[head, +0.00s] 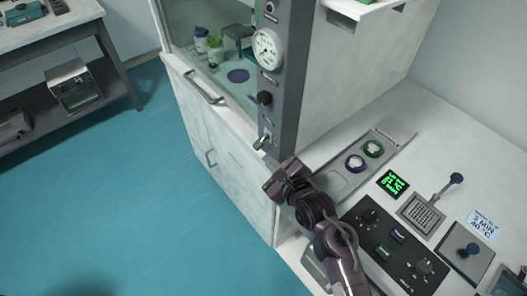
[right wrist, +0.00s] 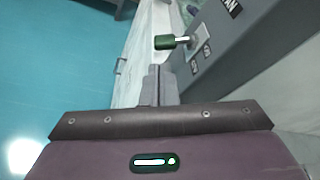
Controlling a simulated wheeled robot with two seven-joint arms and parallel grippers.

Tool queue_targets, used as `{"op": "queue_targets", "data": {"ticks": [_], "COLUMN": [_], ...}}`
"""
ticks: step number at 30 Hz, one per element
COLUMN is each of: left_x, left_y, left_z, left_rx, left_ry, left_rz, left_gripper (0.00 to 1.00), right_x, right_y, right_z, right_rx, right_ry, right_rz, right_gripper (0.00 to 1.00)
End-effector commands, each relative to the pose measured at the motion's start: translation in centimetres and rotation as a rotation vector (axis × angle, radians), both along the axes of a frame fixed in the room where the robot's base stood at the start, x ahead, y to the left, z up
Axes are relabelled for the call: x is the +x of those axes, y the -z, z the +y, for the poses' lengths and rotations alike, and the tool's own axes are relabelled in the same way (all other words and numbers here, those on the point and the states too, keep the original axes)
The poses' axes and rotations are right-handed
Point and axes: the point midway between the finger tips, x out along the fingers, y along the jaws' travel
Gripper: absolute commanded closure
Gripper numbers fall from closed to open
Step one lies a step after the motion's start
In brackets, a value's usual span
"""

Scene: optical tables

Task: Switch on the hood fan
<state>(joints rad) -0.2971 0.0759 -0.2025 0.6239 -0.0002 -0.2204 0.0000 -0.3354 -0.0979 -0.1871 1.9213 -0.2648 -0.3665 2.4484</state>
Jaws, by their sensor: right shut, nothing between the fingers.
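A toggle switch with a green tip (head: 259,143) sticks out of the lower part of the fume hood's grey front post (head: 285,85). It also shows in the right wrist view (right wrist: 171,42), on a small light plate, its tip pointing left. A partly cut-off black label (right wrist: 229,6) is above it, and two small labels sit beside and below the plate. My right gripper (right wrist: 159,72) is shut and empty, its fingertips just short of the toggle and apart from it in the picture. In the head view its fingers are hard to make out. My left gripper is not in view.
A pressure gauge (head: 267,49) and a black knob (head: 265,98) sit higher on the post. The hood cabinet (head: 218,150) has handles on its front. To the right, a bench holds a control box (head: 391,246), a green display (head: 392,184) and a lever press (head: 422,214).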

Motion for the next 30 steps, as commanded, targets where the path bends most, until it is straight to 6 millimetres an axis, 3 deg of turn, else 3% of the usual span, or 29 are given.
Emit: {"op": "queue_targets", "data": {"ticks": [3,9,23,30], "left_x": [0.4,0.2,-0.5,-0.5], "left_y": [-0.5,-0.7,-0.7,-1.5], "left_z": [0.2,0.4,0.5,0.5], "left_rx": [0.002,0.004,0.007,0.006], "left_ry": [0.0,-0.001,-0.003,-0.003], "left_rz": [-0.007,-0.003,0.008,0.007], "left_gripper": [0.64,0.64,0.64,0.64], "right_x": [1.8,3.3,3.5,3.5], "right_y": [0.4,1.0,1.1,0.9], "right_z": [0.9,1.6,1.6,0.6], "right_rx": [-0.002,0.0,-0.001,-0.001], "right_ry": [-0.001,-0.001,0.001,0.0], "right_rz": [0.0,-0.001,0.001,0.002], "right_gripper": [1.0,1.0,1.0,1.0]}}
